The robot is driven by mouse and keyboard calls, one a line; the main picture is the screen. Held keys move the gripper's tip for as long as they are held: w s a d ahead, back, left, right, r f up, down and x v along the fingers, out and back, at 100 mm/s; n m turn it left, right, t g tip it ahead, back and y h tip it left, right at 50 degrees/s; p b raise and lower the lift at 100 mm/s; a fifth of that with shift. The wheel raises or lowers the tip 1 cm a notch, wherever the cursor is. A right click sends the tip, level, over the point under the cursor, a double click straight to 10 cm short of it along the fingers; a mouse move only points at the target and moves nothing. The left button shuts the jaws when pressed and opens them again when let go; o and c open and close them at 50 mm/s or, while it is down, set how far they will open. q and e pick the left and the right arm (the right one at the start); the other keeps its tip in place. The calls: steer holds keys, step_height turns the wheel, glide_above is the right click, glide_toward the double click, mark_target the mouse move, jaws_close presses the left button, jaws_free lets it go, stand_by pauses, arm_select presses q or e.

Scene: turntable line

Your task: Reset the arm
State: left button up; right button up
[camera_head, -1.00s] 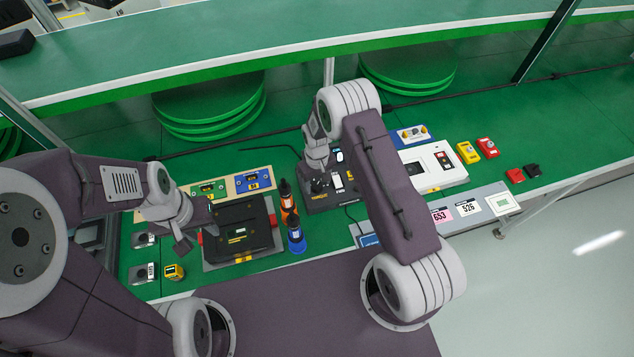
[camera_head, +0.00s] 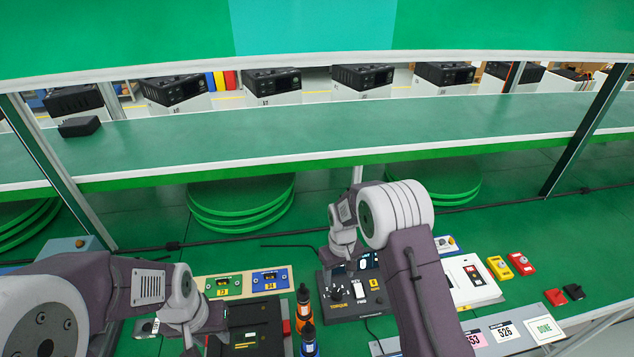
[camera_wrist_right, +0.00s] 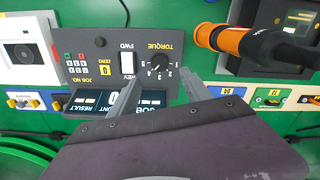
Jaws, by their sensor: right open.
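My right arm reaches over the bench. Its gripper (camera_wrist_right: 160,92) is open and empty in the right wrist view, with its two fingers apart over the black torque controller (camera_wrist_right: 115,65). In the head view the controller (camera_head: 338,312) sits below and beside my right wrist, and the fingertips are hard to make out there. My left gripper (camera_head: 192,342) is low at the left in the head view, beside a black device (camera_head: 255,345) on the bench. Its fingers are partly hidden and cut off near the bottom edge.
A white box (camera_head: 468,285) and red and yellow switches (camera_head: 510,265) lie to the right. A long green shelf (camera_head: 330,135) crosses behind, with several black-topped units beyond.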

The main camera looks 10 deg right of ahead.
step_height(320, 180, up, 11)
steer(key=s+d+m+t, duration=0.1)
steer(key=s+d+t, duration=0.1)
steer(key=d, duration=0.1)
steer(key=s+d+m, duration=0.1)
steer(key=s+m, duration=0.1)
steer(key=s, duration=1.4)
steer(key=shift+d+f+m+g, duration=0.25)
steer(key=shift+f+m+g, duration=0.05)
steer(key=shift+g, duration=0.1)
steer(key=shift+s, duration=0.2)
